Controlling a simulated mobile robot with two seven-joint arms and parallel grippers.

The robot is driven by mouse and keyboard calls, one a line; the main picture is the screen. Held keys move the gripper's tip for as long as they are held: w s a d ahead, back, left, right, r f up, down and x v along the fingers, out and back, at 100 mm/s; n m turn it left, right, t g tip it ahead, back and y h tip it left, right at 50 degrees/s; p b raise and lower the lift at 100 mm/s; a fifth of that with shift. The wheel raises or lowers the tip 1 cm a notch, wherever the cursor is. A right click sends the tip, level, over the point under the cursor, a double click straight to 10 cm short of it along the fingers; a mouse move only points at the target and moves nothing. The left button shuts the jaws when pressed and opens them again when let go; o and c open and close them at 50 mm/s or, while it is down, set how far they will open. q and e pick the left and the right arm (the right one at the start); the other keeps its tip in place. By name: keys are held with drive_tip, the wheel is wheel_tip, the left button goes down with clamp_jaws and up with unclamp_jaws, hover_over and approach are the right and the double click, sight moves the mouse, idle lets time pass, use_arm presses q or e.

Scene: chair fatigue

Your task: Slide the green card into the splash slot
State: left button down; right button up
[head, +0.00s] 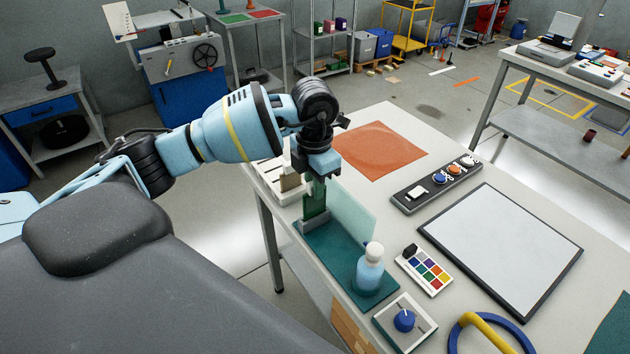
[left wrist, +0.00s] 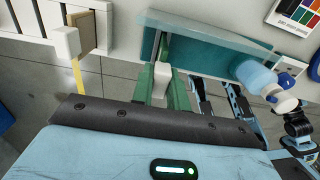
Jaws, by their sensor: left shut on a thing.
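My left gripper (head: 318,176) points down over the near-left part of the table, shut on the green card (head: 315,200). The card stands roughly upright between the fingers, its lower end at a small grey block (head: 316,224) on the teal base (head: 330,256). I cannot tell whether its lower edge is inside the slot. A clear splash panel (head: 353,220) stands along the base, right beside the card. In the left wrist view, the green card (left wrist: 146,84) shows beyond the dark gripper edge, partly covered by a pale block.
A pale blue bottle (head: 370,274) stands at the near end of the base. A white holder (head: 288,184) with a tan piece is behind the gripper. An orange mat (head: 380,149), button strip (head: 436,183), colour chart (head: 425,270) and framed white board (head: 500,248) lie to the right.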

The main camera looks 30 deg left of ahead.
use_arm(q)
drive_tip(key=shift+f, duration=0.5)
use_arm(e)
drive_tip(key=shift+s+d+f, duration=0.2)
use_arm(q)
drive_tip(key=shift+f, duration=0.45)
use_arm(e)
drive_tip(key=shift+s+a+f, duration=0.1)
drive_tip(key=shift+s+f, duration=0.05)
drive_tip(key=shift+f, duration=0.05)
use_arm(q)
drive_tip(key=c, duration=1.3)
unclamp_jaws()
use_arm(e)
drive_tip(key=shift+a, duration=0.1)
use_arm(q)
drive_tip(key=shift+r, duration=0.1)
wheel_tip(320, 180, up, 8)
drive_tip(key=shift+f, duration=0.15)
drive_tip(key=shift+f, duration=0.1)
